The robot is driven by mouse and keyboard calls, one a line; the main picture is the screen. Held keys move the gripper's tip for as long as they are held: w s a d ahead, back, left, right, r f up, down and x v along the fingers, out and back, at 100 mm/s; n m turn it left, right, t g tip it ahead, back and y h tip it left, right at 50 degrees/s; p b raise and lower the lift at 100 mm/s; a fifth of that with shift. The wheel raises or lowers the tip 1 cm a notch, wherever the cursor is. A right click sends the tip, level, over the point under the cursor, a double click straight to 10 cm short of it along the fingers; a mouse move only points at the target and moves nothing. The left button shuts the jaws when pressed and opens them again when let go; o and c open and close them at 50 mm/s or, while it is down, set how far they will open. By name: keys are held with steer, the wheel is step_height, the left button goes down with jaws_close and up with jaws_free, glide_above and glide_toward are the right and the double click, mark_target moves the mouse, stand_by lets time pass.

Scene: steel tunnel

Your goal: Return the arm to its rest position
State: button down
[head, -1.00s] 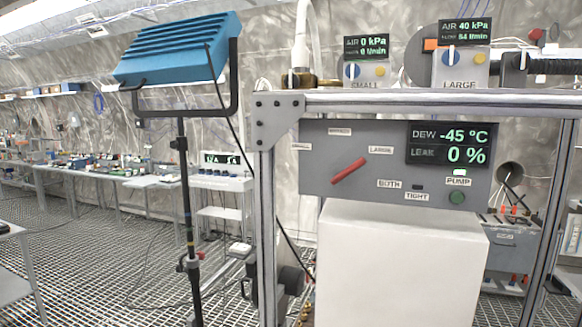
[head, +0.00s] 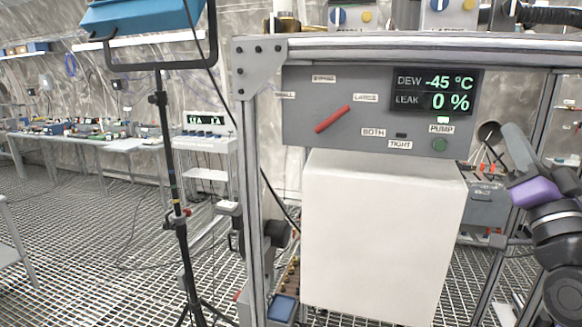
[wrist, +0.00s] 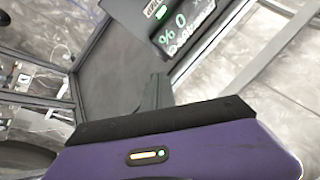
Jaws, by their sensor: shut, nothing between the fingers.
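My gripper (head: 514,140) shows at the right edge of the head view, with grey fingers pointing up and left above a purple wrist part. The dark arm links run down below it to the picture's edge. In the wrist view the fingers (wrist: 157,92) are together in front of the purple body, with nothing between them. The gripper is to the right of the grey panel and appears apart from it. Most of the arm is out of view.
The grey panel (head: 300,127) has a red lever (head: 332,119) and a display reading -45 °C and 0 %. A white box (head: 380,235) stands below it in a metal frame (head: 246,200). A blue lamp stand (head: 172,190) is left. Grated floor (head: 90,235) lies open at left.

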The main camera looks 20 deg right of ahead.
steer(key=s+a+f+n+g+b, duration=0.1)
steer(key=s+a+f, duration=0.3)
steer(key=f, duration=0.5)
steer(key=s+a+f+n+g+y, duration=0.1)
steer(key=s+a+f, duration=0.1)
steer(key=a+f, duration=0.55)
steer(key=s+a+f+n+g+b, duration=0.1)
steer(key=s+a+f, duration=0.2)
steer(key=f, duration=0.7)
steer(key=s+a+f+n+g+y, duration=0.2)
steer(key=s+a+f, duration=0.3)
steer(key=s+f, duration=0.1)
steer(key=s+a+f+n+g+y+b, duration=0.1)
steer(key=s+a+f+n+y, duration=0.1)
steer(key=s+a+f, duration=0.3)
steer(key=s+a+f+n+g+y, duration=0.2)
steer(key=s+f, duration=0.5)
steer(key=s, duration=0.5)
steer(key=a+n+y, duration=0.1)
steer(key=a+y, duration=0.1)
steer(key=a, duration=0.1)
steer(key=shift+g, duration=0.3)
